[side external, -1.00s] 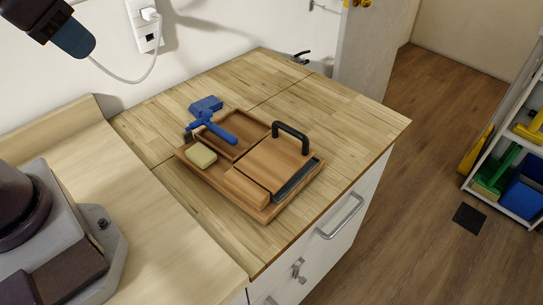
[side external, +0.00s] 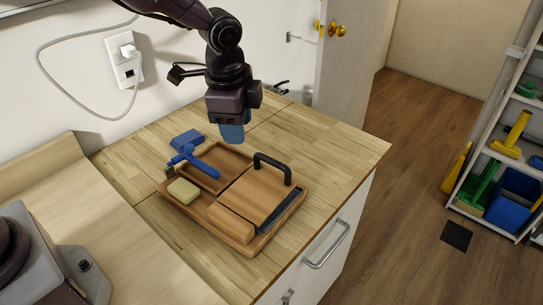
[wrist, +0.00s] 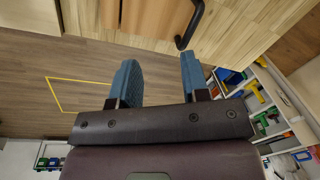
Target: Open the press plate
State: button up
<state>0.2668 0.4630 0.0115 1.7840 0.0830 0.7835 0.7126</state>
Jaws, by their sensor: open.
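The press plate is a flat wooden board (side external: 258,196) with a black arched handle (side external: 274,166) at its far edge. It lies flat on a wooden tray (side external: 252,246) on the counter. In the wrist view the black handle (wrist: 188,28) shows at the top, beyond and to the right of the fingers. My gripper (side external: 232,133) hangs above the tray's far side, up and left of the handle, and touches nothing. In the wrist view my gripper (wrist: 157,82) has its two blue fingers apart with nothing between them.
The tray also holds a yellow block (side external: 184,190) and a wooden block (side external: 231,223). A blue tool (side external: 195,162) lies across its far left edge. The counter (side external: 335,150) is clear to the right. A wall outlet with a cable (side external: 124,62) is behind.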

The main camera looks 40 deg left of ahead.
aim_at(272, 160)
jog(key=w+d+m+t, duration=0.1)
jog(key=w+m, duration=0.4)
jog(key=x, duration=1.2)
jog(key=shift+w+d+f, duration=0.25)
jog(key=shift+f, duration=0.1)
grip_shut()
